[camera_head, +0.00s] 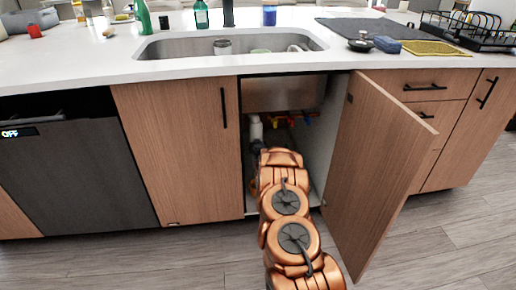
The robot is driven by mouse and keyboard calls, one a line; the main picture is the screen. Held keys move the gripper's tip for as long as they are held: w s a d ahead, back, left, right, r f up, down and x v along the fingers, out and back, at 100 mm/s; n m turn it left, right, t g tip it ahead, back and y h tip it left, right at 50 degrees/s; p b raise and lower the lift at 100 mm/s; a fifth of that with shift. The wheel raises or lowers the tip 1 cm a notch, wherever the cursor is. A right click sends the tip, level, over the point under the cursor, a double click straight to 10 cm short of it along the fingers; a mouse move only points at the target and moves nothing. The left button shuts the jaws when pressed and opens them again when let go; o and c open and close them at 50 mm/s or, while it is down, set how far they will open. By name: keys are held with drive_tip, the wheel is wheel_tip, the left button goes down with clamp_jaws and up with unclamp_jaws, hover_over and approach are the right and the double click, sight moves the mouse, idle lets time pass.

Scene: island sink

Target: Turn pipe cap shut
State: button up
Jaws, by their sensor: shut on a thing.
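My arm reaches from the bottom of the head view into the open cabinet under the sink. A dark part of my gripper (257,146) shows beyond the copper wrist, at the lower end of a white pipe piece (256,127). The gripper is shut on what appears to be the pipe cap. The fingertips and the cap itself are too small and too covered to make out clearly. Small red, yellow and blue pipe fittings (292,118) show further back, right of the gripper and below the sink basin.
The open cabinet door (375,165) stands out close to my arm's right. A closed wooden door (180,150) and a dark dishwasher (75,170) are at left. The sink (180,47) and white counter (80,55) are above. The floor on the left is clear.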

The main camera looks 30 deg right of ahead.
drive_tip(key=o, duration=1)
drive_tip(key=shift+o, duration=0.2)
drive_tip(key=shift+s+a, duration=0.1)
drive_tip(key=v, duration=1.1)
drive_tip(key=shift+s+a, duration=0.15)
drive_tip(key=shift+s, duration=0.2)
drive_tip(key=shift+s, duration=0.1)
